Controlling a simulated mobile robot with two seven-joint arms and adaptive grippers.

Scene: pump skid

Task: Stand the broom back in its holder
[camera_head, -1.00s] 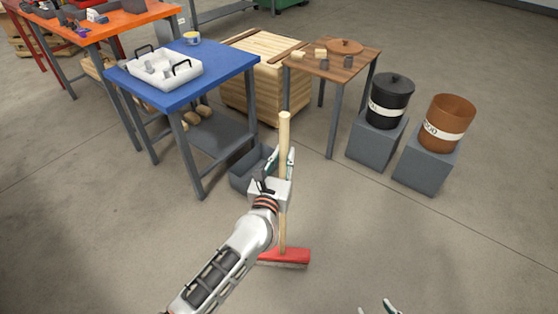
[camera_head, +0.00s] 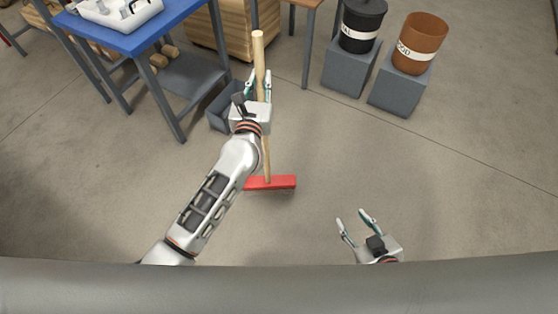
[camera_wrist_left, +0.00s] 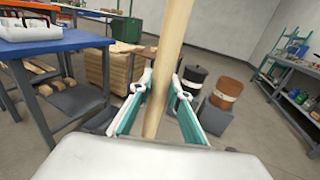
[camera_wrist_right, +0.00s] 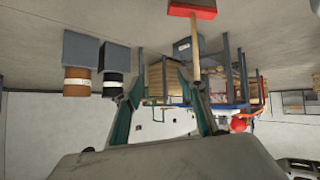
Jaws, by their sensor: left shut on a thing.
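The broom has a pale wooden handle (camera_head: 259,60) and a red head (camera_head: 272,182). It stands nearly upright, head down, over the open floor; I cannot tell whether the head touches the floor. My left gripper (camera_head: 258,88) is shut around the upper handle. In the left wrist view the handle (camera_wrist_left: 170,50) runs between the fingers (camera_wrist_left: 160,100). My right gripper (camera_head: 357,226) is open and empty, to the right of the broom head. The right wrist view, turned upside down, shows the red head (camera_wrist_right: 193,10) and the open fingers (camera_wrist_right: 160,95). I cannot make out a broom holder.
A grey open bin (camera_head: 218,112) stands on the floor behind the broom, beside a blue table (camera_head: 150,35). A black bin (camera_head: 361,25) and a brown bin (camera_head: 418,45) stand on grey blocks at the back right. The floor to the right is clear.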

